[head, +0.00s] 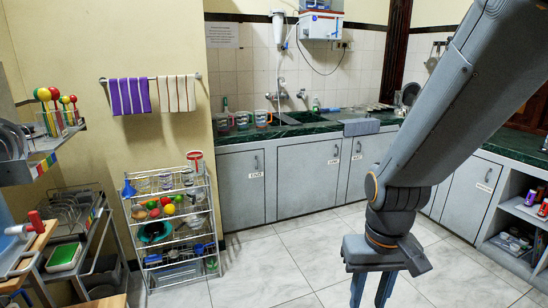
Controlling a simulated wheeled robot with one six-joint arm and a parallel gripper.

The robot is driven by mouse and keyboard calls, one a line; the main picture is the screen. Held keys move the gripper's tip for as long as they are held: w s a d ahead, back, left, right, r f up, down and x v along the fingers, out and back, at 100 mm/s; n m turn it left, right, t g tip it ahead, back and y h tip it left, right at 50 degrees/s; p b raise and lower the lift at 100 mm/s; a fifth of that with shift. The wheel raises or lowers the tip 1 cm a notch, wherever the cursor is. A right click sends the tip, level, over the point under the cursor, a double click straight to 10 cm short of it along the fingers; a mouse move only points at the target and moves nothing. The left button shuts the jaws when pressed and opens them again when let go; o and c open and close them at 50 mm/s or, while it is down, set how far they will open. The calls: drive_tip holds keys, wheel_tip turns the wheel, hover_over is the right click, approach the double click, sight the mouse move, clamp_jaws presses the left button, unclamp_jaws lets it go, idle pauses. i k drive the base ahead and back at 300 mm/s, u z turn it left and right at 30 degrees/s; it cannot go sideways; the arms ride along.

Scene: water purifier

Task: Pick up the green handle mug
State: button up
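Several mugs stand in a row on the dark green counter (290,131), left of the sink, in the head view. The leftmost mug (223,124) and the mug beside it (242,121) look dark or greenish. The mug on the right (262,118) has an orange-red handle. The mugs are too small for me to tell surely which has the green handle. My gripper (371,291) hangs at the bottom of the view, pointing down, well in front of the counter and away from the mugs. Its two fingers stand apart with floor visible between them. The fingertips are cut off by the frame edge.
A wire rack (172,228) with bowls and coloured balls stands left of the cabinets. A water purifier (321,26) hangs on the wall above the sink (310,116). Shelves and carts line the left side. The tiled floor (270,270) before the cabinets is clear.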

sight(242, 118)
drive_tip(key=z, duration=0.45)
drive_tip(key=i, duration=1.85)
drive_tip(key=z, duration=0.25)
drive_tip(key=i, duration=2.35)
drive_tip(key=u, duration=0.9)
drive_tip(key=i, duration=1.3)
drive_tip(key=u, duration=0.5)
